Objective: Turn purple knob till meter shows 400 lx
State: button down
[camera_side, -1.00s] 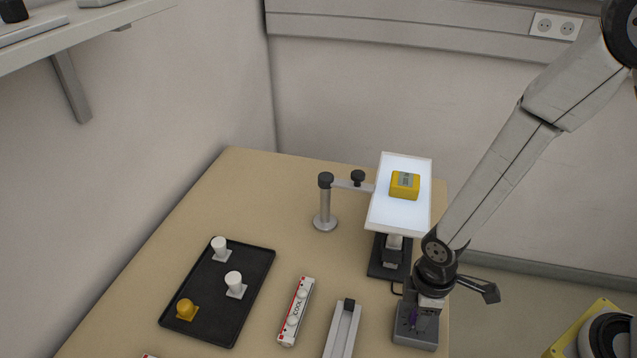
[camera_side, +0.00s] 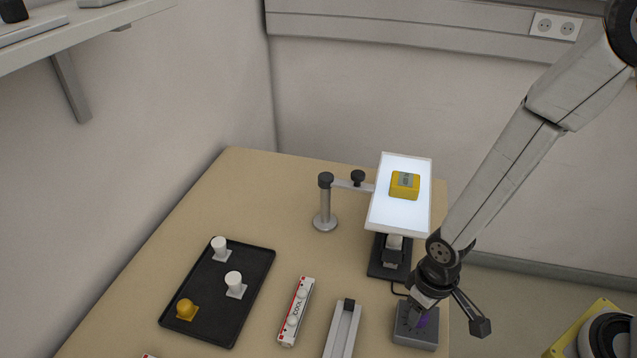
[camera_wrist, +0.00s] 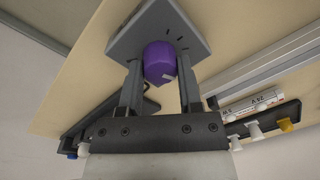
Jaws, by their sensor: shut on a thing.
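The yellow meter (camera_side: 404,184) lies on the bright white light panel (camera_side: 398,216). Its small grey display faces the side camera, but the reading is too small to make out. Tick marks show on the box face beside the knob in the wrist view.
A black tray (camera_side: 255,285) at left holds two white pieces and a yellow one. A white-and-red box (camera_side: 297,312) and a grey channel (camera_side: 342,331) lie left of the control box. A post stand (camera_side: 325,205) stands beside the panel.

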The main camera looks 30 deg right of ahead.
dwell(0.4)
jog(key=shift+c, duration=1.4)
grip_release()
jog(key=shift+r, duration=0.15)
jog(key=shift+d+r, duration=0.15)
jog(key=shift+r, duration=3.6)
jog(key=w+d+r+m+t, duration=0.1)
jog(key=d+r, duration=0.1)
jog(key=d, duration=0.4)
jog(key=w+d+r+m+t, duration=0.1)
jog(key=w+d+r, duration=0.1)
jog(key=d, duration=0.4)
jog(key=shift+d+t+h, duration=0.15)
jog(key=shift+t+h, duration=0.15)
jog(key=shift+t, duration=0.1)
